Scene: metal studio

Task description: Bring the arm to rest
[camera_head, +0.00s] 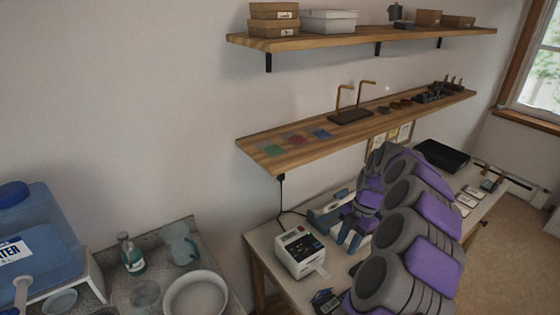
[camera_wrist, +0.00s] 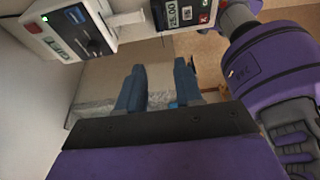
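My arm, purple and grey, rises over the right workbench (camera_head: 262,243) in the head view, its links running up and then bending back down. My gripper (camera_head: 349,241) points down over the bench, to the right of a white printer-like device (camera_head: 300,252). In the wrist view, my gripper (camera_wrist: 159,66) shows two blue-grey fingers standing apart with nothing between them. The white device (camera_wrist: 62,28) is at the wrist view's upper left. A unit with a lit number display (camera_wrist: 178,16) is at its top. My arm hides part of the bench in the head view.
Two wooden wall shelves, upper (camera_head: 340,40) and lower (camera_head: 290,160), hang above the bench. A black tray (camera_head: 442,156) lies at the bench's back. At left, a counter holds a blue water jug (camera_head: 35,235), a soap bottle (camera_head: 132,256) and a white bowl (camera_head: 196,294).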

